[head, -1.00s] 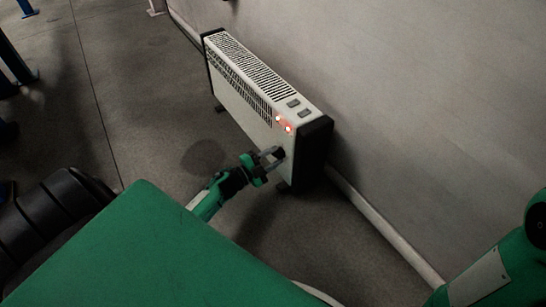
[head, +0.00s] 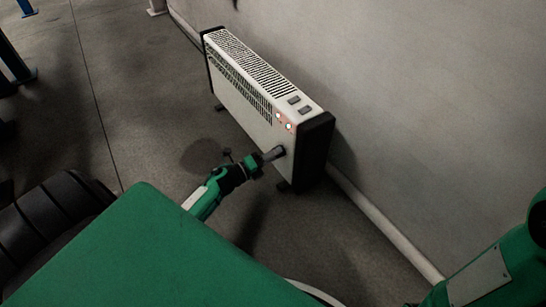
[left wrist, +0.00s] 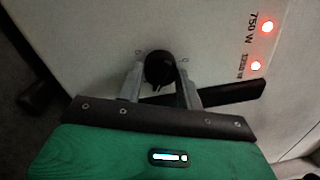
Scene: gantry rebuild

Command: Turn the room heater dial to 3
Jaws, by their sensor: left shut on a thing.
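The room heater (head: 238,100) is a white panel with black end caps, standing on the floor along the wall. Its round black dial (left wrist: 159,68) sits low on the front face near the right end, and it also shows at the fingertips in the head view. My left gripper (head: 277,153) reaches the dial from the front. In the left wrist view my left gripper (left wrist: 158,75) has a finger on each side of the dial and is shut on it. The dial's numbers are too small or hidden to read. My right gripper is not in view.
Two lit indicator lamps (left wrist: 262,45) marked 750 W and 1250 W are on the heater's face. Two grey rocker switches (head: 299,104) are on its top. The wall (head: 430,100) is close behind. Open floor (head: 130,110) lies in front of the heater.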

